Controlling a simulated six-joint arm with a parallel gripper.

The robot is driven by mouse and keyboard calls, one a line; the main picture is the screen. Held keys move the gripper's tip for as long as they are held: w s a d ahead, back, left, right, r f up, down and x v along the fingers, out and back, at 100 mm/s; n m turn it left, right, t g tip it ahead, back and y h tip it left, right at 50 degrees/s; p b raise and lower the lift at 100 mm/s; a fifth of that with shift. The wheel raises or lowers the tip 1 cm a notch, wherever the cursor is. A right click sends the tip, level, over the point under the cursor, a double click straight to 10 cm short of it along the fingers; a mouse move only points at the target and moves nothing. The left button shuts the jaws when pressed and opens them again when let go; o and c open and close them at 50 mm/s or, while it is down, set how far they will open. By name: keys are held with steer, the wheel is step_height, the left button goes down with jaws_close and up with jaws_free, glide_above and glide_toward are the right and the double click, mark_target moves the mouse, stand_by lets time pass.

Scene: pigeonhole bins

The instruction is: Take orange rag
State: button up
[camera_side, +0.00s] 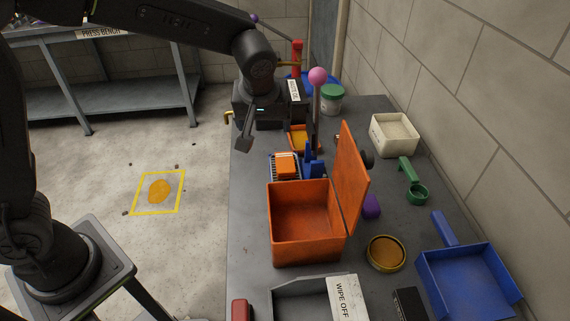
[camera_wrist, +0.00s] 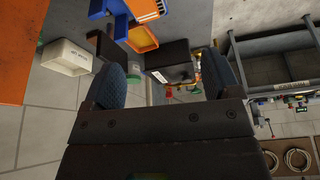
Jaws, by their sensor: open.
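A small orange block-like thing (camera_side: 286,165), possibly the folded orange rag, lies on a slatted rack behind the open orange box (camera_side: 302,252). I cannot tell for sure that it is cloth. In the wrist view a partly cut-off orange thing (camera_wrist: 143,9) at the top edge looks like the same one. My gripper (camera_wrist: 175,82) is open with nothing between its fingers. In the side view my gripper (camera_side: 246,132) hangs left of the bench's far part, above the bench and apart from the rack; one finger shows clearly.
The orange box's raised lid (camera_side: 352,178) stands on its right side. A blue holder (camera_side: 312,163) and a pink-knobbed lever (camera_side: 317,78) stand close to the rack. An orange tray (camera_side: 300,138) lies behind it. A white bin (camera_side: 395,135) is at the right. The bench's left strip is clear.

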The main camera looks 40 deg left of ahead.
steer(key=n, duration=0.2)
glide_toward(286, 166)
steer(key=shift+y, duration=0.3)
steer(key=x, duration=0.9)
steer(key=shift+w+d+f, duration=0.1)
steer(key=shift+w+f, duration=0.05)
steer(key=shift+f, duration=0.2)
steer(key=shift+c, duration=0.2)
steer(key=c, duration=1)
steer(key=shift+c, duration=0.2)
steer(key=shift+r, duration=0.15)
